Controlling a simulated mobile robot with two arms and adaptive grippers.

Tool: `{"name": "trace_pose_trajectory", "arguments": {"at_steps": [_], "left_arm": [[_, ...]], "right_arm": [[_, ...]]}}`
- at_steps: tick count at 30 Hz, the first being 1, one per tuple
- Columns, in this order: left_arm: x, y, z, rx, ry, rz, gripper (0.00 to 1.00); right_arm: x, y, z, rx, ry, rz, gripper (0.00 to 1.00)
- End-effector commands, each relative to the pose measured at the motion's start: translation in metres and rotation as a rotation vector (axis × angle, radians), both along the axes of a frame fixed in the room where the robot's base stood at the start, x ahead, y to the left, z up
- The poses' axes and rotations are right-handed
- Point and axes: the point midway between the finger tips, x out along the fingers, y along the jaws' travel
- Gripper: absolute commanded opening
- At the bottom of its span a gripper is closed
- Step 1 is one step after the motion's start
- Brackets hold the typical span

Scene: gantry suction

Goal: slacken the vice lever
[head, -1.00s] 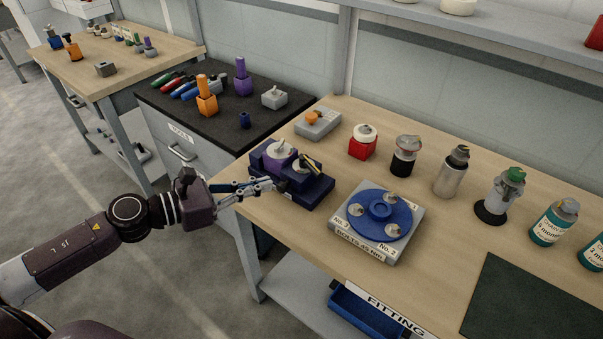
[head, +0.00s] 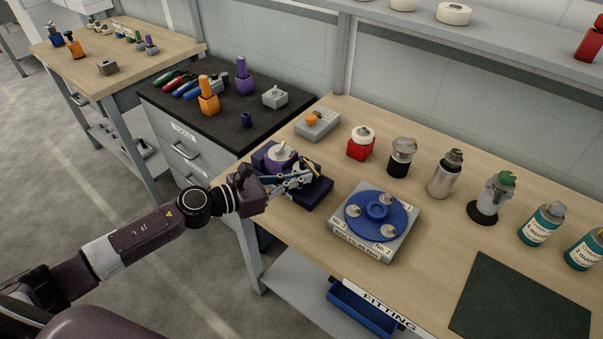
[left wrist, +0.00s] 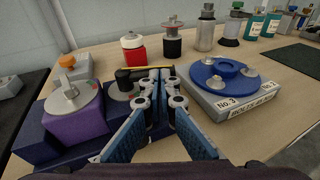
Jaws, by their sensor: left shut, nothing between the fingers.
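The vice is a dark blue block (head: 306,197) on the bench, with a purple part carrying a grey disc (head: 281,154) on top. In the left wrist view the purple part (left wrist: 75,122) is at the left. The black vice lever (left wrist: 128,76), with a yellow edge, lies across the top just beyond my fingertips. My left gripper (head: 303,178) is over the vice; its fingers are shut and empty. In the left wrist view the fingertips (left wrist: 161,76) overlap the lever's right part and hide some of it. I cannot tell whether they touch. My right gripper is not in view.
A blue turntable (head: 380,214) on a grey base is close to the vice's right. Behind stand a grey block with an orange knob (head: 318,124), a red block (head: 360,144) and several bottles. A black-topped tool cabinet (head: 215,120) is at left.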

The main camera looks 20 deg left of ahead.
Motion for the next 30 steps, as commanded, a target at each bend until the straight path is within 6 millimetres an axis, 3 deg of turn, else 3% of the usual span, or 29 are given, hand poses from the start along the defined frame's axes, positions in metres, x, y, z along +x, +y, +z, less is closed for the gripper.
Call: {"name": "trace_pose_trajectory", "arguments": {"at_steps": [11,18,30], "left_arm": [[0.002,-0.002,-0.001,0.001,-0.001,0.000,0.00],[0.008,-0.019,0.001,0.001,-0.003,-0.002,0.00],[0.009,-0.018,0.000,0.001,-0.001,0.000,0.00]], "right_arm": [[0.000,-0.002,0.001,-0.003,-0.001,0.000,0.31],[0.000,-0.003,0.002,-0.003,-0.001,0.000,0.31],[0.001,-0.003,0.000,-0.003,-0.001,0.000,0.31]]}}
